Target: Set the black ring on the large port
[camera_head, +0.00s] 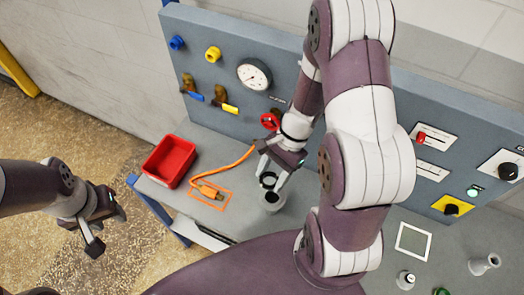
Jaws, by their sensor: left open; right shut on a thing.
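My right gripper (271,182) points down over the bench, shut on the black ring (268,180), which shows as a small dark round between its fingertips. Just below it stands a short grey upright cylinder with a dark opening, which looks like the large port (272,203). The ring appears above or at the port's rim; I cannot tell whether they touch. My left gripper (106,229) is open and empty, off the bench's left end above the floor.
A red bin (168,161) stands at the bench's left end. An orange cable (236,163) and its connector lie beside the port. The grey panel (215,28) with gauge (254,74), valves and switches rises behind. A white square frame (412,241) and small fittings (484,264) lie at right.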

